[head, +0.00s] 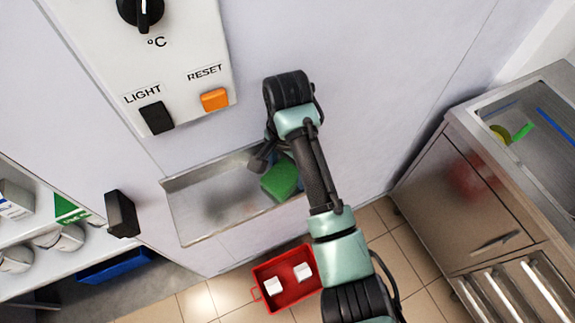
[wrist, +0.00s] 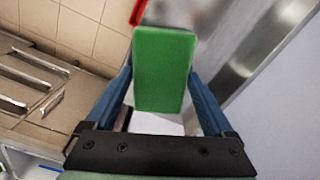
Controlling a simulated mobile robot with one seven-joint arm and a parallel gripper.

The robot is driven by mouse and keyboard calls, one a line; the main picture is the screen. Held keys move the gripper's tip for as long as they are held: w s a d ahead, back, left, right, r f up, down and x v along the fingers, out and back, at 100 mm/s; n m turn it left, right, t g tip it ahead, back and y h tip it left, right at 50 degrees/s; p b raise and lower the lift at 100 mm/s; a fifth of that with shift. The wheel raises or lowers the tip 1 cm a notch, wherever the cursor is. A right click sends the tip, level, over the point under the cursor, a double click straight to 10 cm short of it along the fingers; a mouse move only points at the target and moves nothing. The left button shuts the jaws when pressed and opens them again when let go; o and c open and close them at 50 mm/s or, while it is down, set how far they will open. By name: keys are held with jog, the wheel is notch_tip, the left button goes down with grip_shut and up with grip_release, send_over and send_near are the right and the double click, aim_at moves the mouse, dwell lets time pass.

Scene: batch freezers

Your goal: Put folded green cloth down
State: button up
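The folded green cloth (wrist: 164,72) is a thick green block between the two blue fingers of my gripper (wrist: 161,78) in the wrist view. The fingers touch its two sides, so my gripper is shut on it. In the head view the green cloth (head: 279,180) shows at the right part of a shallow metal tray (head: 176,214) fixed to the pale wall panel. My arm partly covers the gripper there. I cannot tell whether the cloth touches the tray or hangs above it.
A red crate (head: 262,297) with white items stands on the tiled floor below. A steel counter with a sink (head: 452,122) is at the right. A control panel (head: 190,45) is above the tray, and a black handle (head: 121,214) juts out at its left. The tray's left part is clear.

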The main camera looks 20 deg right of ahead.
aim_at(287, 171)
jog(key=shift+o, duration=0.6)
jog(key=shift+r, duration=0.1)
jog(key=shift+r, duration=0.3)
notch_tip(287, 171, up, 12)
jog(key=p, duration=0.7)
jog(key=shift+f+p, duration=0.2)
jog(key=shift+p, duration=0.15)
